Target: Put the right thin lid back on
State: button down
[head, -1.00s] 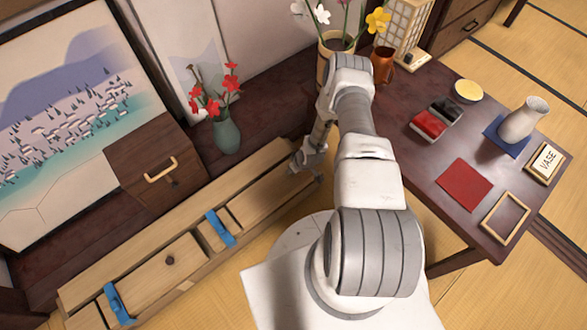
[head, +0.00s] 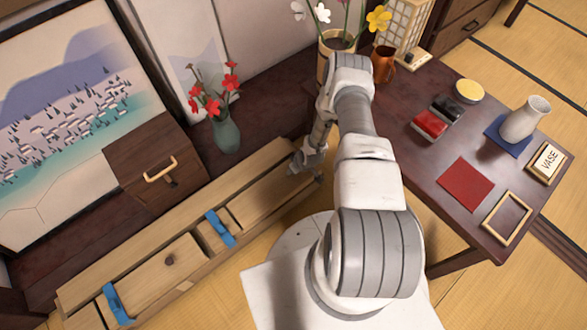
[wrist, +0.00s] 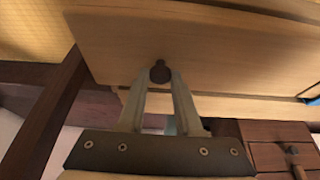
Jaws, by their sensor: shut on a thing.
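The right thin lid is a pale wooden panel (head: 262,195) at the right end of the long wooden box (head: 75,297) in the head view. In the wrist view the lid (wrist: 220,50) fills the upper part. My gripper (wrist: 160,78) is shut on its round dark knob (wrist: 160,73), one finger on each side. In the head view my gripper (head: 298,168) is at the lid's far right end. The knob is hidden there, and I cannot tell whether the lid lies fully flush. The left lid (head: 145,275) with its dark knob (head: 169,260) lies on the box's left part.
Two blue pieces (head: 219,229) (head: 117,305) sit across the box. A small brown drawer chest (head: 150,180) and a green vase with red flowers (head: 227,132) stand behind it. A dark table (head: 400,180) with several items is at right.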

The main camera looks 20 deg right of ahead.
jog(key=c, duration=0.5)
grip_release()
jog(key=p+v, duration=0.7)
jog(key=v, duration=1)
jog(key=shift+s+r, duration=0.15)
jog(key=shift+r, duration=0.1)
jog(key=shift+d, duration=0.1)
